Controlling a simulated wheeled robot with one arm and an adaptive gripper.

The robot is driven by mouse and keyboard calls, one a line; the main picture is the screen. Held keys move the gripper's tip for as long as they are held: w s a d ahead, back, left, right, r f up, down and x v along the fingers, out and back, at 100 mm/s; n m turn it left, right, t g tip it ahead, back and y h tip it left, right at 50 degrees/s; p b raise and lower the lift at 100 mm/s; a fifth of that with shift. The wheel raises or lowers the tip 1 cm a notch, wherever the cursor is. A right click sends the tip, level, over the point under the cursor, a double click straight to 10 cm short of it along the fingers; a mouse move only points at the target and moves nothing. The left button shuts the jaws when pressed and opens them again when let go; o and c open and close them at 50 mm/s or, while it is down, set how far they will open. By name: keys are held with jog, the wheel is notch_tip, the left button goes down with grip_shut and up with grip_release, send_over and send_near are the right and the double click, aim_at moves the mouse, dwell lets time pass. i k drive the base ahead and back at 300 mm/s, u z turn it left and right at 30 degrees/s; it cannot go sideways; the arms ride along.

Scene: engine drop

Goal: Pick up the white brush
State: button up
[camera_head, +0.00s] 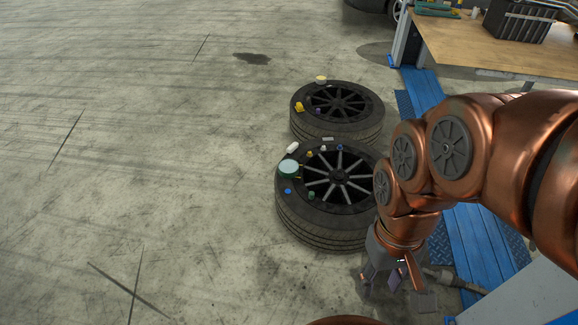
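A small white elongated item (292,147) lies on the upper left rim of the nearer tyre (318,233). It is the likeliest match for the white brush, but it is too small for me to make out bristles or a handle. My gripper (397,288) hangs low at the lower right of the tyre, pointing down, well apart from the white item. Its fingers look spread, with nothing seen between them. My arm covers the right side of the nearer tyre.
A green-and-white round item (288,168) and several small coloured pieces lie on the nearer tyre. A second tyre (365,131) behind it carries a yellow item (299,106) and a cup-like item (321,80). A wooden-topped table (470,50) stands upper right. The left floor is open.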

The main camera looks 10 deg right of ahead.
aim_at(293, 148)
jog(key=u, duration=0.35)
jog(key=i, duration=0.6)
jog(key=u, duration=0.8)
jog(key=i, duration=1.25)
jog(key=z, duration=0.4)
jog(key=i, duration=1.15)
jog(key=z, duration=0.65)
